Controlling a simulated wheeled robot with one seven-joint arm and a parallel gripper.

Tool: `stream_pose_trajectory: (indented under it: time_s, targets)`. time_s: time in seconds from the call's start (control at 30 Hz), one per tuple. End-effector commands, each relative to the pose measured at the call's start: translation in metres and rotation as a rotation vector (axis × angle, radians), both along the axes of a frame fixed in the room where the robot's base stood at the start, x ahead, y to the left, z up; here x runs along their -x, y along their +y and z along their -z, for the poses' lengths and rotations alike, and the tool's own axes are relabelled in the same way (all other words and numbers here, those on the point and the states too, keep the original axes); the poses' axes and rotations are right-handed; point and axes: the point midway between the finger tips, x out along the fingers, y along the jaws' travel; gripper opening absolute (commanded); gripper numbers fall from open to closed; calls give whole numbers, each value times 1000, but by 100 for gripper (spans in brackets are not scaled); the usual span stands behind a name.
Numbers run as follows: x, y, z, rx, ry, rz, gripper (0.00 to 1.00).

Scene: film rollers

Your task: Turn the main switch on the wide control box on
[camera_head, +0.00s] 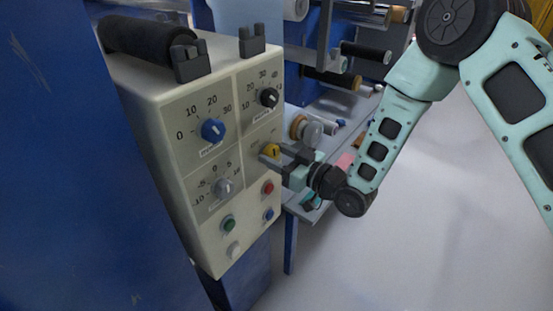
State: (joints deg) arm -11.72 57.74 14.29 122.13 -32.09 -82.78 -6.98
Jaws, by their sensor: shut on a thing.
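The wide control box (150,90) is off-white, with its front panel facing right. The main switch (271,150) looks to be the yellow rotary knob at the panel's right middle, under the black dial. My gripper (275,156) reaches in from the right and is shut on this yellow switch. The fingers partly cover the switch, and its exact turn position cannot be read. A blue dial (212,130), a grey dial (222,187) and a black dial (268,97) sit around it on the panel.
Red (267,187), green (228,223), white and blue buttons sit low on the panel, close below my gripper. A black roller (150,38) lies on top of the box. A shelf with rollers (365,52) stands behind; open floor (400,250) is at right.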

Motion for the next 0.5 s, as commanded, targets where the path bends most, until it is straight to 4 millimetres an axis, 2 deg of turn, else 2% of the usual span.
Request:
stream_pose_trajectory:
  time_s: [0.5]
  targets:
    - [-1,-2,2,-297,382,2,23]
